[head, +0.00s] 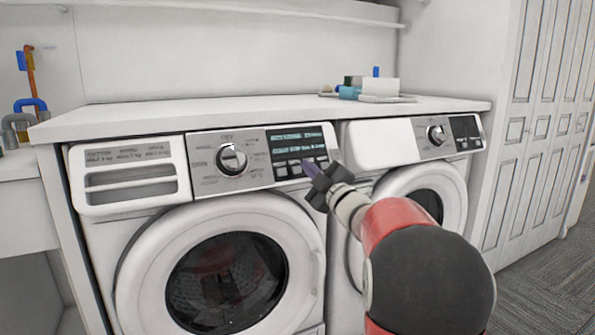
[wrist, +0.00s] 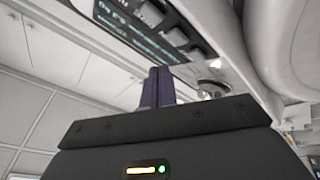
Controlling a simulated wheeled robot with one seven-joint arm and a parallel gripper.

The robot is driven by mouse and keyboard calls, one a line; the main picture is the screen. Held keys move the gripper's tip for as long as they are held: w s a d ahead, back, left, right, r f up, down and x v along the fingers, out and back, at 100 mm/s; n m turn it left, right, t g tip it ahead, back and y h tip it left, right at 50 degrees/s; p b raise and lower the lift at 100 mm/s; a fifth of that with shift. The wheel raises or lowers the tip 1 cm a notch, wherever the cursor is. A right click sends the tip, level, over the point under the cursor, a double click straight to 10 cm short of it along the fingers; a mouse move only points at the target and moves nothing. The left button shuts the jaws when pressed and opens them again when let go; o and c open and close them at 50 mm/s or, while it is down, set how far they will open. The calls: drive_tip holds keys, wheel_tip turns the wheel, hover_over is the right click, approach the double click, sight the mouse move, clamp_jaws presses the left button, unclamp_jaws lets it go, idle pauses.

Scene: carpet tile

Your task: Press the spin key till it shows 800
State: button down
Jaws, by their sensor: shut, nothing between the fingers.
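The left washing machine (head: 130,235) has a dark display panel (head: 290,142) at the right of its control strip, with a row of small keys (head: 293,170) under the lit text. The text is too small to read, so I cannot tell the spin value. My gripper (head: 307,167) is shut and empty, its purple fingertips at or just in front of the right end of the key row. In the wrist view the closed fingers (wrist: 158,87) point up toward the panel (wrist: 140,30) and its keys (wrist: 165,25). Whether they touch a key cannot be told.
A round dial (head: 231,160) sits left of the panel. A second machine (head: 375,145) stands close on the right, partly behind my arm. A white counter (head: 200,112) runs above both, bearing a tray (head: 388,99) with small items. Open floor (head: 545,280) lies at the right.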

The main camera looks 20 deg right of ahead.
drive_tip(key=shift+w+a+f+b, duration=0.1)
drive_tip(key=shift+w+f+b, duration=0.3)
drive_tip(key=shift+w, duration=0.55)
drive_tip(key=shift+f, duration=0.15)
idle(1.2)
drive_tip(key=shift+w+f, duration=0.15)
drive_tip(key=shift+w, duration=0.25)
drive_tip(key=shift+w+f+b, duration=0.15)
drive_tip(key=shift+w+b, duration=0.15)
drive_tip(key=shift+b, duration=0.15)
idle(0.4)
idle(0.4)
drive_tip(key=shift+s+r, duration=0.35)
drive_tip(key=shift+s, duration=0.35)
drive_tip(key=s, duration=0.1)
drive_tip(key=s+r, duration=0.1)
drive_tip(key=s, duration=0.1)
drive_tip(key=s+r, duration=0.1)
drive_tip(key=shift+s+r+b, duration=0.15)
drive_tip(key=shift+s+b, duration=0.1)
drive_tip(key=shift+b, duration=0.1)
